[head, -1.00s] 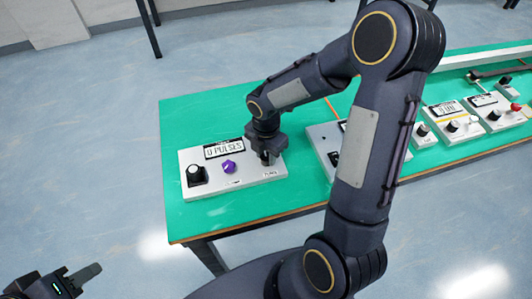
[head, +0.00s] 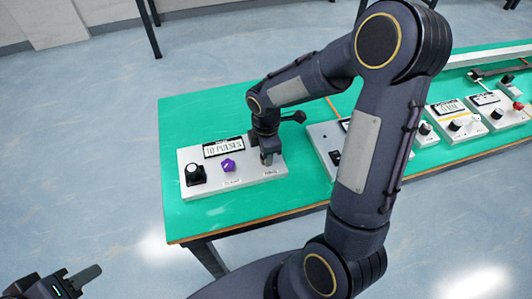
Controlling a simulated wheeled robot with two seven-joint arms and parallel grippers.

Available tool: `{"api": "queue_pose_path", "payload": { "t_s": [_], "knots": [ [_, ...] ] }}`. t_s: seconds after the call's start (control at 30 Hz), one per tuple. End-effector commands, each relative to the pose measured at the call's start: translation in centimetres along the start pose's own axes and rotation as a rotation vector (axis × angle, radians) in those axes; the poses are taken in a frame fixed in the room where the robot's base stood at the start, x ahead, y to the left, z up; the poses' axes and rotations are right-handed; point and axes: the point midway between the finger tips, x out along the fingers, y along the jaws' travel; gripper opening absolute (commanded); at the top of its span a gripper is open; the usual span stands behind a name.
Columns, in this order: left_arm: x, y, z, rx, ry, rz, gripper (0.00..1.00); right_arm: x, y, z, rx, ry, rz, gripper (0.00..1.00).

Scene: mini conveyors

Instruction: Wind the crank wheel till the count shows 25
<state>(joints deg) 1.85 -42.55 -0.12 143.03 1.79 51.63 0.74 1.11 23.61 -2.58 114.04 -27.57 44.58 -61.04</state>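A pale grey control box (head: 215,190) sits at the left end of the green table. Its count display (head: 223,148) appears to read 10 PULSES. A purple knob (head: 229,165) and a black knob (head: 195,173) stand on the box. My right gripper (head: 268,156) points down at the box's right end. It hides whatever is under it, so I cannot make out the crank wheel or the fingers' grip. My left gripper (head: 80,278) is in the bottom left corner, away from the table, partly cut off, with nothing seen in it.
The green table (head: 185,120) carries more control boxes to the right, including one (head: 322,137) partly behind my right arm and a white one (head: 455,128). A pale conveyor rail (head: 490,55) runs along the back right. Bare green surface lies behind the left box.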

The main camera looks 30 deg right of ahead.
Motion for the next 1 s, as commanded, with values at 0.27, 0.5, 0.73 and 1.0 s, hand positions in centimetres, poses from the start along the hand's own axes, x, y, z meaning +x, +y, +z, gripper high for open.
{"api": "queue_pose_path", "payload": {
  "t_s": [0.27, 0.5, 0.73, 1.0],
  "knots": [
    [0.6, -0.3, 0.3, 0.000, 0.000, 0.000, 0.36, 0.0, 0.1, 0.0, 0.263, 0.000, 0.003, 0.08],
    [1.0, -0.5, 0.5, 0.000, 0.000, 0.000, 0.36, 0.0, 0.1, 0.0, 0.490, 0.000, 0.004, 0.08],
    [1.3, -0.6, 0.7, 0.000, 0.000, 0.000, 0.36, 0.0, 0.1, 0.0, 0.690, 0.001, 0.003, 0.08],
    [1.5, -0.7, 0.8, 0.000, 0.000, 0.000, 0.36, -0.1, 0.1, 0.1, 0.863, 0.000, 0.003, 0.08]
  ]
}}
